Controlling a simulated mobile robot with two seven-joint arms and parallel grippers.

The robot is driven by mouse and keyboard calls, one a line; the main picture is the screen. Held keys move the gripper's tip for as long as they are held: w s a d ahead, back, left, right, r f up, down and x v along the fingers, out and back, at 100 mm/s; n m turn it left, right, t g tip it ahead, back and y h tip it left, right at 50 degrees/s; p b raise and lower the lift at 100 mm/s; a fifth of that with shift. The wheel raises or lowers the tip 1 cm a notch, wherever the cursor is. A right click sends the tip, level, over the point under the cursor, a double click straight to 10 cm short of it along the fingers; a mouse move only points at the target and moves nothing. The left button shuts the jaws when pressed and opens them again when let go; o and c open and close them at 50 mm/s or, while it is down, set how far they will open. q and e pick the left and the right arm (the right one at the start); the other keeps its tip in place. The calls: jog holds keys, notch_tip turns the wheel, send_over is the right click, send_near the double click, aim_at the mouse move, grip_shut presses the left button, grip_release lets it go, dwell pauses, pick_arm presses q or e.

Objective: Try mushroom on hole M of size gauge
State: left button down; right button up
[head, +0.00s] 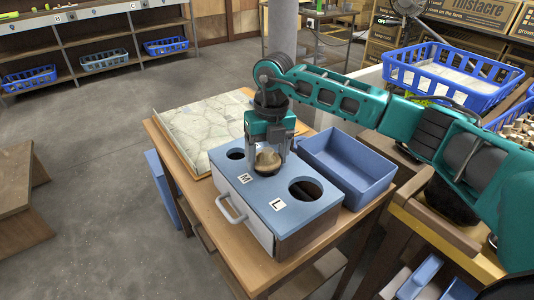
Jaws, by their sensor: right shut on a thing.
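The size gauge (225,185) is a box with a blue top and a handle on its front, standing on a wooden table. Its top has a small hole at the far left, a larger hole by the label L, and the label M (244,178) between them. My right gripper (268,158) points down over the middle of the top and is shut on a tan mushroom (268,161). The mushroom is at the hole M place and covers it; I cannot tell if it touches the rim. My left gripper is not in view.
An empty blue tray (348,169) stands right of the gauge. A pale stone-patterned board (205,125) lies behind it on the table (190,200). A blue crate (452,77) stands at the back right. Shelves with blue baskets line the back left.

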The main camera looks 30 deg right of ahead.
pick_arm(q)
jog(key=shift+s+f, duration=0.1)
pick_arm(e)
jog(key=o, duration=0.8)
jog(key=shift+o, duration=0.2)
jog(key=shift+r, duration=0.1)
pick_arm(q)
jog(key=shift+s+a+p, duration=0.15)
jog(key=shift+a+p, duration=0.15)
jog(key=shift+p, duration=0.25)
pick_arm(e)
notch_tip(320, 180, up, 13)
jog(key=shift+d, duration=0.45)
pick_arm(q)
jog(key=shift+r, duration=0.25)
pick_arm(e)
jog(key=shift+s+f, duration=0.1)
jog(key=shift+f, duration=0.1)
